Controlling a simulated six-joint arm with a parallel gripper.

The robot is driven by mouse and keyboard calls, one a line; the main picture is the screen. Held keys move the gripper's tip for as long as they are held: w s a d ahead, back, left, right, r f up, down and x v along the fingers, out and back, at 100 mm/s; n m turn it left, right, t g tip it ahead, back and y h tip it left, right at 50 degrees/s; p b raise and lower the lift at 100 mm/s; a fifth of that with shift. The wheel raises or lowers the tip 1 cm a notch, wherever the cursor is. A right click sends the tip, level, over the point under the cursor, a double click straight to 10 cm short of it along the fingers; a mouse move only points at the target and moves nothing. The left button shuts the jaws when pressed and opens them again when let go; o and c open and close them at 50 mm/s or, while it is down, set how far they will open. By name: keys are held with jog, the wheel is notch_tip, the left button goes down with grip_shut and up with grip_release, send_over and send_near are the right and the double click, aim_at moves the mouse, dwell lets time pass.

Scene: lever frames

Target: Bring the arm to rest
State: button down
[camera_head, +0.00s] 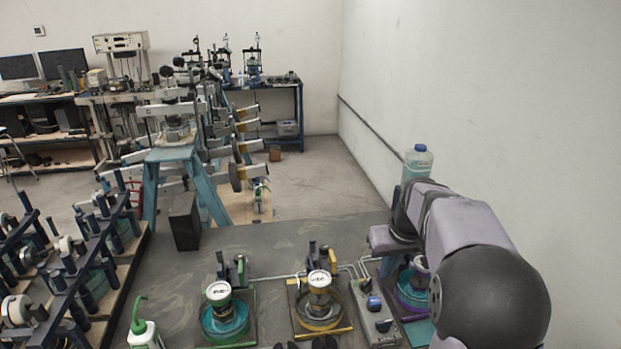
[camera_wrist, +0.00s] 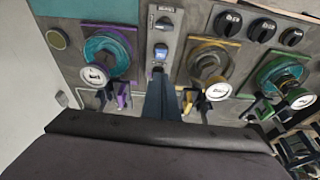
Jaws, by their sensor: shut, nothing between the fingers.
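My arm reaches in from the right in the head view, where my gripper is hidden behind its links. In the wrist view my gripper (camera_wrist: 159,76) is shut, with its dark fingers together and nothing held. Its tips appear over the lower end of a grey switch box (camera_wrist: 163,28); I cannot tell the gap. Three lever frames with round gauges stand on the bench: green (camera_head: 222,318), yellow (camera_head: 321,310) and purple (camera_head: 412,298), the last partly covered by my arm. In the wrist view, purple (camera_wrist: 105,50) is left of the fingers, yellow (camera_wrist: 212,62) and green (camera_wrist: 284,80) right.
A clear bottle (camera_head: 417,162) stands behind my arm, near the right wall. Black knobs (camera_wrist: 260,30) line the bench's front. Bare grey bench (camera_head: 300,238) lies behind the lever frames.

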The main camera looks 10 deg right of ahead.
jog(key=s+a+f+m+g, duration=0.3)
jog(key=s+a+f, duration=0.1)
jog(key=s+f, duration=0.8)
jog(key=s+a+n, duration=0.3)
jog(key=s+a, duration=0.6)
jog(key=s, duration=0.3)
jog(key=shift+a+r+g, duration=0.2)
jog(key=shift+r+g, duration=0.1)
